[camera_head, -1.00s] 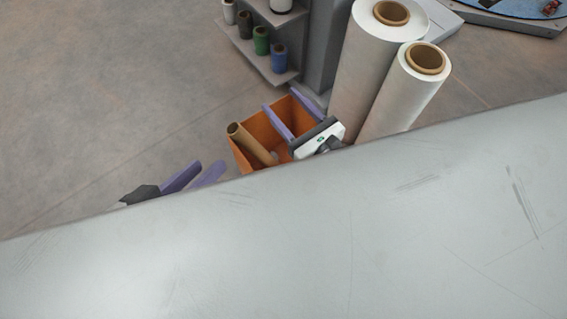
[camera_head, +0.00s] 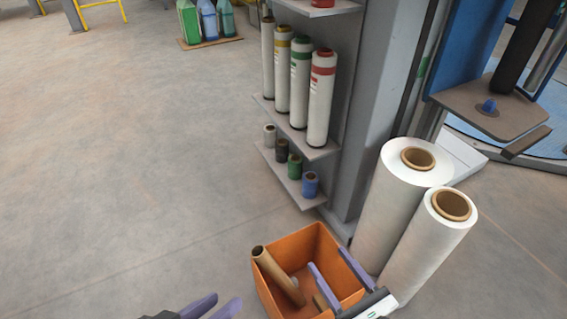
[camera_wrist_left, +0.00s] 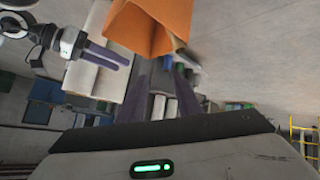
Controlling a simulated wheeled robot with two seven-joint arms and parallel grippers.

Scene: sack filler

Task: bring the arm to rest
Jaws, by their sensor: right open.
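My left gripper (camera_head: 217,301) shows at the bottom left edge of the head view, with only its two purple fingers and a bit of dark body in sight. In the left wrist view its fingers (camera_wrist_left: 161,75) stand apart with nothing between them. My right gripper (camera_head: 328,258) is at the bottom of the head view, its two purple fingers apart over the right part of an orange bin (camera_head: 282,241). I see nothing held in it. It also shows at the upper left of the left wrist view (camera_wrist_left: 128,56).
The orange bin holds a brown cardboard tube (camera_head: 275,272). Two big white film rolls (camera_head: 395,205) stand right of it. Behind is a shelf (camera_head: 330,148) with thread cones and small spools on a grey column. The floor (camera_head: 120,170) at left is clear.

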